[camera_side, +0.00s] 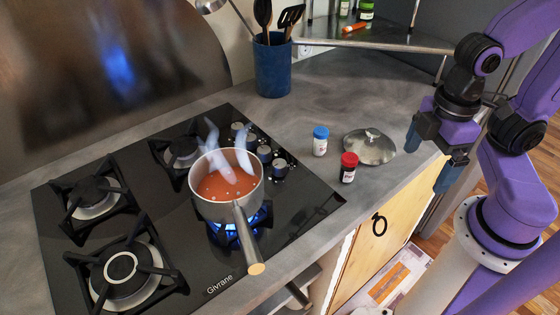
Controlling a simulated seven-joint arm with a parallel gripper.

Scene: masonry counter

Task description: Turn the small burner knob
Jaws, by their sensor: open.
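My gripper (430,161) hangs at the right, open and empty, above the counter's edge and well to the right of the hob. Several round metal knobs (279,168) sit in a row along the right part of the black hob, behind and beside the saucepan. I cannot tell which knob belongs to the small burner. A small-looking burner (181,152) at the back of the hob shows no flame. A saucepan (204,208) of red soup with steam stands on the front right burner, where a blue flame (262,213) burns.
A blue-capped jar (320,143), a red-capped jar (348,170) and a metal lid (372,147) stand between the knobs and my gripper. The pan's handle (246,238) points to the front. A blue utensil crock (272,68) stands behind.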

